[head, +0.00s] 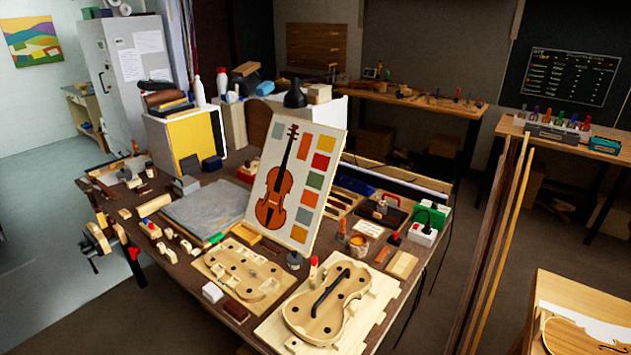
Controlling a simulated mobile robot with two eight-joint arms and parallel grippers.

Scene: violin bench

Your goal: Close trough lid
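No trough lid can be made out with certainty. A long, narrow trough-like box with a pale rim (398,178) runs along the back right edge of the cluttered workbench, partly hidden behind the upright violin poster board (297,181). I cannot tell whether this is the trough or whether it has a lid. Neither of my grippers is in view.
A violin body in a pale form (326,302) and a wooden mould board (243,272) lie at the bench front. A grey slab (205,206) lies left of the poster. Long wooden strips (500,240) stand upright on the right. Grey floor is open at left.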

